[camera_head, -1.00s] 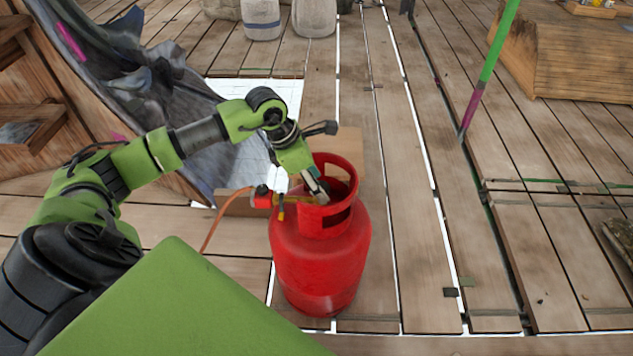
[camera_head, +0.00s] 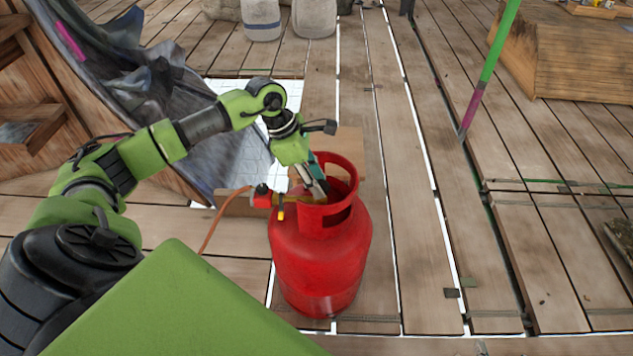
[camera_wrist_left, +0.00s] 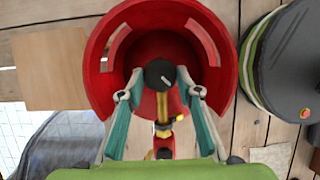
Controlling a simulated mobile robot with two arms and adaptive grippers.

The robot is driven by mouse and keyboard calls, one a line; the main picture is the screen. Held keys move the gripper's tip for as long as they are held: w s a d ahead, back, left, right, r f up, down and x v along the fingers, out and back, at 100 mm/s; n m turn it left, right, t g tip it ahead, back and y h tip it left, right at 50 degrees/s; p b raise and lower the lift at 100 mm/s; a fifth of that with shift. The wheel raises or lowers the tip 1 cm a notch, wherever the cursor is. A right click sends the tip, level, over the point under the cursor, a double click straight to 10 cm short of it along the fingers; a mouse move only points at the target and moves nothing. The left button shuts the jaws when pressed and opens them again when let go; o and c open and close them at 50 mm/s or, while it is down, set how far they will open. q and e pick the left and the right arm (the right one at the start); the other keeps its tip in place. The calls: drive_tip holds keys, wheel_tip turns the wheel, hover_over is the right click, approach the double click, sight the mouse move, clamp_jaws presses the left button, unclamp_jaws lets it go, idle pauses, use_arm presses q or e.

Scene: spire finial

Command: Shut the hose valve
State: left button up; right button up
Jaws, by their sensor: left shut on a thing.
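A red gas cylinder (camera_head: 320,265) stands upright on the planks, with a red collar around its top. Inside the collar, the wrist view shows a round black valve knob (camera_wrist_left: 160,74) with a pale mark. A brass fitting (camera_wrist_left: 162,112) leads from it to a red regulator (camera_head: 262,197) with a yellow lever (camera_head: 281,212) and an orange hose (camera_head: 222,218). My left gripper (camera_head: 322,187) reaches down into the collar. Its fingers, also in the wrist view (camera_wrist_left: 160,92), are shut on the knob from both sides. The collar hides the knob in the head view. My right gripper is out of view.
A wooden board (camera_head: 345,150) lies behind the cylinder. A grey tarp (camera_head: 150,100) hangs over wooden structure at left. A green and purple pole (camera_head: 487,70) and a wooden crate (camera_head: 590,55) stand at right. The planks right of the cylinder are mostly clear.

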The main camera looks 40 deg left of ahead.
use_arm(q)
drive_tip(key=m, duration=0.1)
drive_tip(key=m+g+b, duration=0.1)
drive_tip(key=m, duration=0.2)
drive_tip(key=shift+w+m+g+h, duration=0.3)
drive_tip(key=m+g+b, duration=0.1)
drive_tip(key=m, duration=0.2)
drive_tip(key=shift+w+m+g+b, duration=0.1)
drive_tip(key=shift+m+g+b, duration=0.2)
drive_tip(key=shift+m, duration=0.5)
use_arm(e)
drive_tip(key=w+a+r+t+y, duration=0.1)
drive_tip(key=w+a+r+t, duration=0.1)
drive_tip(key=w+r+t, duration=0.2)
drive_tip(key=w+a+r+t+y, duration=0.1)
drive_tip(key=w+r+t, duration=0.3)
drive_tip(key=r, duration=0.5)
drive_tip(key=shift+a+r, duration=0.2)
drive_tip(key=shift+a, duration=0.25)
use_arm(q)
drive_tip(key=o, duration=1.1)
drive_tip(key=shift+a+r, duration=0.1)
drive_tip(key=v, duration=1.1)
drive_tip(key=shift+w+r, duration=0.25)
drive_tip(key=shift+r, duration=0.15)
